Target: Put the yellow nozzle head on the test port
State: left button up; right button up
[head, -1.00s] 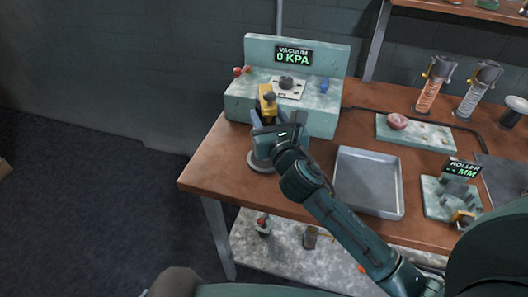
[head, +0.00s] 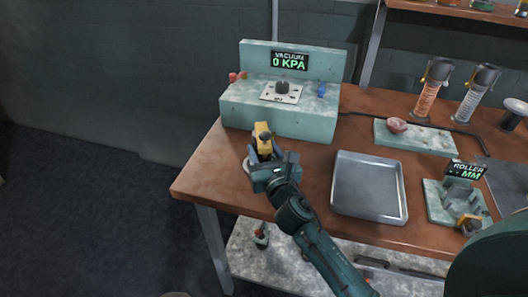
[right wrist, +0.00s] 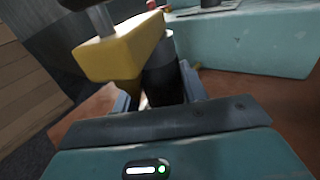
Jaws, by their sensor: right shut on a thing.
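The yellow nozzle head (head: 263,137) is in my right gripper (head: 264,154), in front of the vacuum station (head: 285,120). In the right wrist view the yellow head (right wrist: 120,52) sits beside a dark cylinder (right wrist: 161,72), which is between the fingers of my right gripper (right wrist: 158,98). The nozzle head is apart from the station in the head view. The station's top has a white plate with a dark round fitting (head: 282,87), a red knob (head: 237,77) and a blue part (head: 321,90). I cannot tell which is the test port. My left gripper is not in view.
A dark hose (head: 365,113) runs along the back. The table's left edge is near.

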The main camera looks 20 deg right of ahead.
jog(key=shift+f, duration=0.1)
jog(key=o, duration=1.2)
jog(key=shift+r, duration=0.25)
jog(key=s, duration=0.5)
jog(key=s+b, duration=0.1)
jog(key=s, duration=0.4)
jog(key=shift+s+f, duration=0.2)
jog(key=shift+s, duration=0.15)
jog(key=shift+s+r, duration=0.1)
jog(key=shift+s, duration=0.55)
